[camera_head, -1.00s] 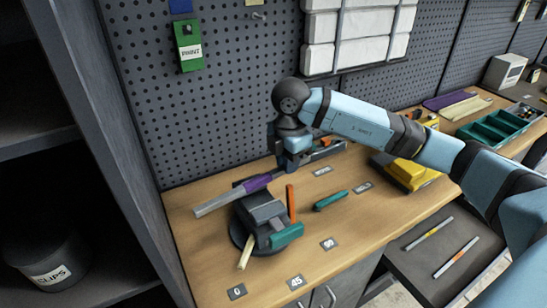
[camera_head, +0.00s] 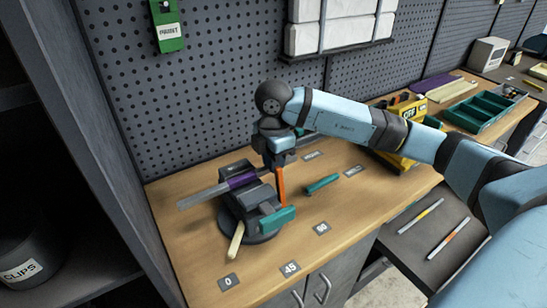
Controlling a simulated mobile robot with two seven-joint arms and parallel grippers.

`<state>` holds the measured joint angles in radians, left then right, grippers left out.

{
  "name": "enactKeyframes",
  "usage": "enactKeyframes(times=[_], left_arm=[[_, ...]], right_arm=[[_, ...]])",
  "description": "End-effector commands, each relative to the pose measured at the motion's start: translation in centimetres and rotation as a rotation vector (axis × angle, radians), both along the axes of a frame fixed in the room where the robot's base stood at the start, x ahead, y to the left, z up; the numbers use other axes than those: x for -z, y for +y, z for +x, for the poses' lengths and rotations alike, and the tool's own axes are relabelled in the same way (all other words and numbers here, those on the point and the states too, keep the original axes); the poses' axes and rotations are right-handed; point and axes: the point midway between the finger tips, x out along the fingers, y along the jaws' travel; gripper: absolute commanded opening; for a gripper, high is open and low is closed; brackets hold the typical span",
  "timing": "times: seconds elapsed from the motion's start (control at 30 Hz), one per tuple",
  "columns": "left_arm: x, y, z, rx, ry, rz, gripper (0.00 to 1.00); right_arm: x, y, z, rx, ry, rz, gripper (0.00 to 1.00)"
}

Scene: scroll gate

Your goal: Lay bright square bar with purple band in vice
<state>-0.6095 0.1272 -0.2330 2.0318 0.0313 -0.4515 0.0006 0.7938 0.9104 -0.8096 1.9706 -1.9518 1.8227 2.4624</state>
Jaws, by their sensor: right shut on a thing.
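The bright square bar (camera_head: 203,194) with its purple band (camera_head: 242,181) lies nearly level across the top of the dark vice (camera_head: 246,197). Its pale end sticks out to the left. I cannot tell whether it rests fully between the jaws. My right gripper (camera_head: 277,162) is shut on the bar's right end, behind and right of the vice; the gripper hides that end. An upright orange piece (camera_head: 281,188) stands just in front of the gripper, beside the vice's teal part (camera_head: 276,219). My left gripper is not in view.
A teal piece (camera_head: 322,184) lies on the bench (camera_head: 190,250) right of the vice. Angle plates, including 0 (camera_head: 228,282) and 45 (camera_head: 290,268), line the bench. A yellow box (camera_head: 393,158) stands to the right. The pegboard (camera_head: 200,90) rises close behind.

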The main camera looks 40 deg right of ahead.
Motion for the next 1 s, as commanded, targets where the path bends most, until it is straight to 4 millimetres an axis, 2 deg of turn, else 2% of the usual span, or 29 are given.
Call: enactKeyframes(times=[0.13, 1.0], left_arm=[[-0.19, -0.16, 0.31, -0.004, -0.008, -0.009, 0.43], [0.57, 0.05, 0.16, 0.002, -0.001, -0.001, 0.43]], right_arm=[[0.61, 0.03, 0.04, 0.000, -0.002, 0.002, 0.00], [1.26, 0.03, 0.03, -0.001, -0.001, 0.002, 0.00]])
